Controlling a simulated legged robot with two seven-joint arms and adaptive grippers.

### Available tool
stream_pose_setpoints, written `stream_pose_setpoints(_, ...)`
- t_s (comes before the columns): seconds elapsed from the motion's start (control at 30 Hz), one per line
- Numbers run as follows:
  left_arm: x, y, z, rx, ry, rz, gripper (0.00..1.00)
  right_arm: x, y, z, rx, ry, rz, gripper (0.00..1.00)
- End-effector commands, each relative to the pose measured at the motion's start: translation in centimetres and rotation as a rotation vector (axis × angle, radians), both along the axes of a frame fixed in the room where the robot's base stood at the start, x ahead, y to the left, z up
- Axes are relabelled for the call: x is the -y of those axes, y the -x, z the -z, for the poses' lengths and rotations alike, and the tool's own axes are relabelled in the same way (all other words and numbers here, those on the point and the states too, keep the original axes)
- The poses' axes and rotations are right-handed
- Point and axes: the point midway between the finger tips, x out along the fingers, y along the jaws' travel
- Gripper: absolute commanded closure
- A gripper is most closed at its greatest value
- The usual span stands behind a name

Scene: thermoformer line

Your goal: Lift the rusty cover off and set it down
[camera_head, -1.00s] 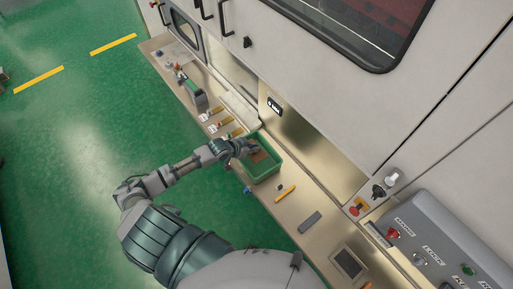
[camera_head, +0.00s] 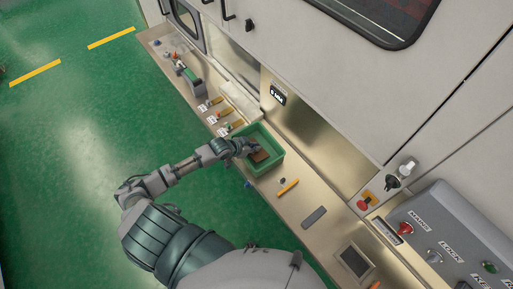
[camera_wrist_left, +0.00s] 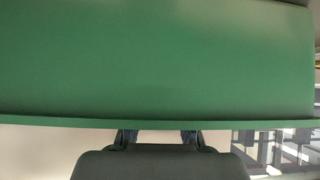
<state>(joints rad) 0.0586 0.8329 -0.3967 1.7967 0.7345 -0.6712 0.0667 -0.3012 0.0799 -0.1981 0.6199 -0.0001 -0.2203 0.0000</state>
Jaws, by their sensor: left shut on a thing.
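The rusty cover (camera_head: 260,156) is a small brown piece in the head view, at the green bin (camera_head: 270,133) on the machine's ledge. My left gripper (camera_head: 251,149) reaches over the bin's left side and is shut on the cover's left edge. I cannot tell whether the cover touches the bin. In the left wrist view, a green surface (camera_wrist_left: 160,60) fills most of the picture. The gripper's fingers (camera_wrist_left: 160,135) show partly at the bottom, their tips hidden behind a green edge, and the cover is not visible there. My right gripper is not in view.
On the ledge near the bin lie an orange marker (camera_head: 289,187), a dark grey block (camera_head: 314,217) and a framed panel (camera_head: 355,262). Several small tools lie beyond the bin. The machine front rises on the right; the green floor (camera_head: 90,130) at left is open.

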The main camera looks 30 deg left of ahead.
Motion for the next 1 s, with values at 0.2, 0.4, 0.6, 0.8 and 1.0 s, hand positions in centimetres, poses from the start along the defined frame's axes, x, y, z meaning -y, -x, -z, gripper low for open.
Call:
stream_pose_setpoints(0.2, 0.7, 0.0, -0.1, -0.003, -0.007, 0.001, 0.58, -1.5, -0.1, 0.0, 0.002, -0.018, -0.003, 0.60)
stream_pose_setpoints(0.4, 0.9, 0.0, -0.2, -0.002, -0.008, 0.001, 0.58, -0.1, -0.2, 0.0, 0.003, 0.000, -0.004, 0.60)
stream_pose_setpoints(0.6, -0.2, 1.0, -0.9, -0.002, -0.005, 0.001, 0.58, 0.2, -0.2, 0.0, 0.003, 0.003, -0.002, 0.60)
stream_pose_setpoints(0.8, -1.6, 4.1, -3.8, -0.005, -0.004, 0.005, 0.58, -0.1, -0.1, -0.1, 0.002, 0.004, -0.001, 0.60)
stream_pose_setpoints(1.0, -2.4, 6.8, -6.6, -0.006, -0.007, 0.003, 0.58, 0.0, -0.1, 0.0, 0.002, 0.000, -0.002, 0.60)
